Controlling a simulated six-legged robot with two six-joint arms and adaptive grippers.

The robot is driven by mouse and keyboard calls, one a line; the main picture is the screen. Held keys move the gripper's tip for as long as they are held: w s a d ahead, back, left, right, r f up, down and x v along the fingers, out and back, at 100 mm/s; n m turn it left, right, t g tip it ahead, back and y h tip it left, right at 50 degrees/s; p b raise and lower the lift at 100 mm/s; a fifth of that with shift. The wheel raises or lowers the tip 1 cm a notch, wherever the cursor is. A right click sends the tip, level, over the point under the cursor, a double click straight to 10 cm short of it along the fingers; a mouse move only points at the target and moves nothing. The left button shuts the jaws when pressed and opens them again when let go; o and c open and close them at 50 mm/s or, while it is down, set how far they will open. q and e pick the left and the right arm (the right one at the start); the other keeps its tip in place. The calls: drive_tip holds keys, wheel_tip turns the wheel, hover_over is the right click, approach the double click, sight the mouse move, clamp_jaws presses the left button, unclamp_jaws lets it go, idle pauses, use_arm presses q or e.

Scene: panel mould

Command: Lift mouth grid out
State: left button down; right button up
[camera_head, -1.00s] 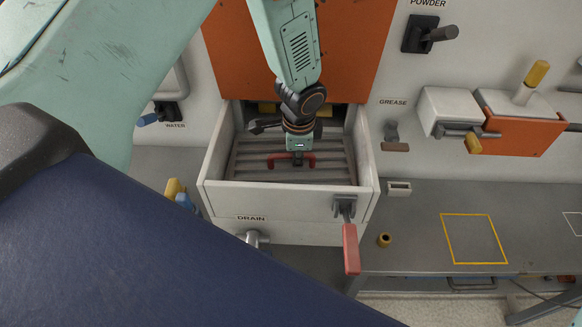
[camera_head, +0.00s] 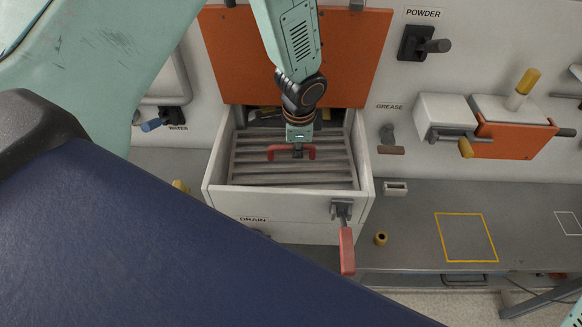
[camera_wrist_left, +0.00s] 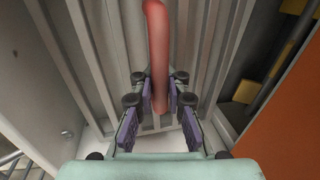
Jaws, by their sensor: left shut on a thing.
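The mouth grid (camera_head: 290,173) is a grey slatted panel inside the white open-topped box (camera_head: 285,203) below the orange panel. A red bar handle (camera_head: 275,153) stands on its middle. My left gripper (camera_head: 298,150) comes down from above and is shut on this handle. In the left wrist view the gripper (camera_wrist_left: 160,98) has its pads on both sides of the red handle (camera_wrist_left: 156,40), with the grid slats (camera_wrist_left: 105,45) behind. The grid looks slightly raised inside the box walls; its underside is hidden. My right gripper is not in view.
A red-handled latch (camera_head: 347,250) hangs on the box front. The orange panel (camera_head: 300,55) stands close behind the grid.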

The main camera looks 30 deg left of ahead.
use_arm(q)
drive_tip(key=shift+r+p, duration=1.45)
drive_tip(key=shift+r, duration=3.4)
